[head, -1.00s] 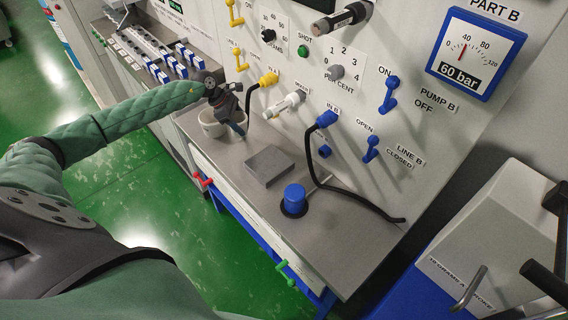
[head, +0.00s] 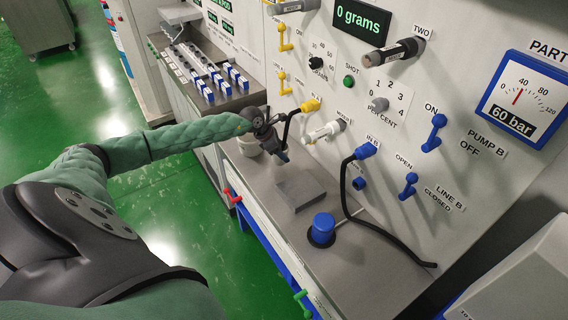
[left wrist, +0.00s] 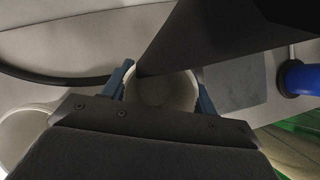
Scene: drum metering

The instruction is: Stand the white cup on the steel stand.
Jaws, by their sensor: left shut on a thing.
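My left gripper (head: 278,147) is shut on the white cup (left wrist: 162,92), which shows between its blue fingertips in the left wrist view, with its open mouth facing the camera. In the head view the gripper hides this cup. The steel stand (head: 300,190), a low flat grey block on the counter, is just in front and to the right of the gripper. The stand also shows in the left wrist view (left wrist: 240,82), right of the cup and partly covered by a dark part. I cannot tell the cup's height above the counter. My right gripper is not in view.
A pale round vessel (head: 248,146) stands left of the gripper. A blue capped knob (head: 322,229) is right of the stand, near a black hose (head: 385,232). The panel behind carries yellow and blue fittings and a white nozzle (head: 324,132). The counter's right front is clear.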

